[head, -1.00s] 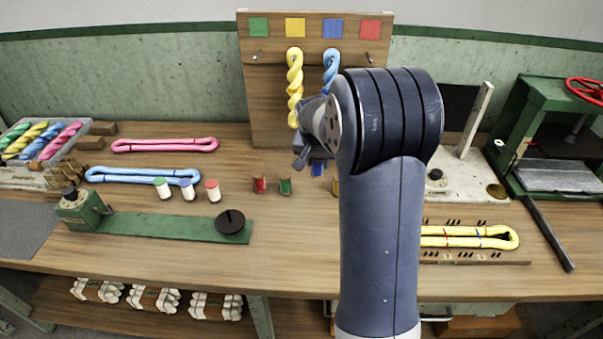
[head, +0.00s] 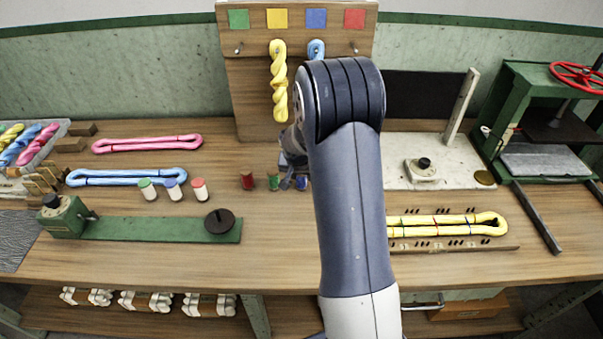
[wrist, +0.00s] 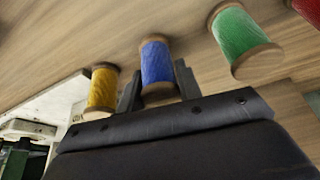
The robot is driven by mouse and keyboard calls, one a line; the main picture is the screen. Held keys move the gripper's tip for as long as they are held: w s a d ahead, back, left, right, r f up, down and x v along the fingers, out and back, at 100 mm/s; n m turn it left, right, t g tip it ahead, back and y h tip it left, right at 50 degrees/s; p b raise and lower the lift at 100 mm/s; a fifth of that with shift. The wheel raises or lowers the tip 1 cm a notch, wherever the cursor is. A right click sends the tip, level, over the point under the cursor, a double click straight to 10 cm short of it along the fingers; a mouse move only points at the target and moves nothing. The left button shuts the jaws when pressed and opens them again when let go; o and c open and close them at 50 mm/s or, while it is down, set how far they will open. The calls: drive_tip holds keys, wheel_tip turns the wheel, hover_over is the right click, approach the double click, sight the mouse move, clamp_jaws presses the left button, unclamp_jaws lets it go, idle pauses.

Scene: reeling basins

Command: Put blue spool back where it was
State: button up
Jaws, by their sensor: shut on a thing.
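My gripper (wrist: 157,82) is shut on the blue spool (wrist: 154,62), with one dark finger on each side of it. In the head view the blue spool (head: 302,183) shows low at the bench, just right of the green spool (head: 273,182) and the red spool (head: 247,180). It looks upright and in line with them; I cannot tell for sure whether it touches the bench top. In the wrist view the yellow spool (wrist: 103,90) stands on one side of it and the green spool (wrist: 243,40) on the other. My arm hides the yellow spool in the head view.
A wooden board (head: 250,100) with coloured squares and hanging skeins stands behind. White spools with coloured tops (head: 174,190) and a green winder (head: 160,229) are to the left. A yellow skein (head: 445,224) lies on a rack to the right. Bare bench lies in front of the spools.

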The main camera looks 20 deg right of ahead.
drive_tip(key=shift+f, duration=0.1)
drive_tip(key=o, duration=1)
drive_tip(key=shift+c, duration=0.2)
drive_tip(key=shift+r, duration=0.3)
drive_tip(key=b+v, duration=0.1)
drive_tip(key=v, duration=1.1)
drive_tip(key=shift+f, duration=0.2)
